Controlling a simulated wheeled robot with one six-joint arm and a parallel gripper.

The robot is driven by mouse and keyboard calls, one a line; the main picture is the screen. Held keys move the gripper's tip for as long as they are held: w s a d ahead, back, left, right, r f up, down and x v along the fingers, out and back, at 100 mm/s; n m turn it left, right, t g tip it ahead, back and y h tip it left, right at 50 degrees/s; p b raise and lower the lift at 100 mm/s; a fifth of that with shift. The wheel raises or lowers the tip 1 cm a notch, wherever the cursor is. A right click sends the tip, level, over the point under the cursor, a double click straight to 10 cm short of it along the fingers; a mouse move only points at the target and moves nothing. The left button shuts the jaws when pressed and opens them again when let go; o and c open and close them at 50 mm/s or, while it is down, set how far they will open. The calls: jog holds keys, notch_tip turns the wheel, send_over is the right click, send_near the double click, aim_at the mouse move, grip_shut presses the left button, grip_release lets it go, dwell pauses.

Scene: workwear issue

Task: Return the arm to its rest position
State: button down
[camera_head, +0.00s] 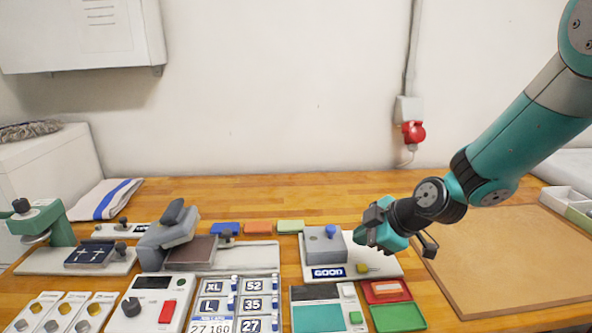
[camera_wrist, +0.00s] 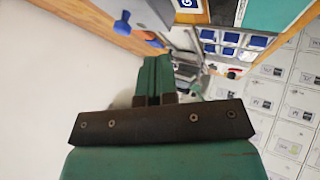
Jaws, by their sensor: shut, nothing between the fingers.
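My arm reaches in from the right edge in the head view, and my gripper (camera_head: 366,240) hangs above the table beside the grey box with the "GOOD" label (camera_head: 328,272). Its fingers point left in that view. In the wrist view my gripper (camera_wrist: 154,80) shows two green fingers pressed together with nothing between them. The dark bracket of the gripper crosses the lower part of that view. Whether the gripper touches the "GOOD" box cannot be told.
The wooden table (camera_head: 260,190) holds size-label panels (camera_head: 234,304), a control box with a red button (camera_head: 157,304), and red and green trays (camera_head: 398,316). A brown mat (camera_head: 510,255) lies clear at the right. A red socket (camera_head: 413,132) is on the wall.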

jog(key=s+a+r+m+g+h, duration=0.1)
jog(key=s+r+m+g, duration=0.2)
jog(key=s, duration=1.1)
jog(key=s+a+r+m+g+h, duration=0.1)
jog(key=s+r+m, duration=0.5)
jog(key=s, duration=0.7)
notch_tip(320, 180, up, 3)
jog(key=shift+s+a+f+g, duration=0.2)
jog(key=shift+s+g, duration=0.15)
jog(key=shift+g, duration=0.55)
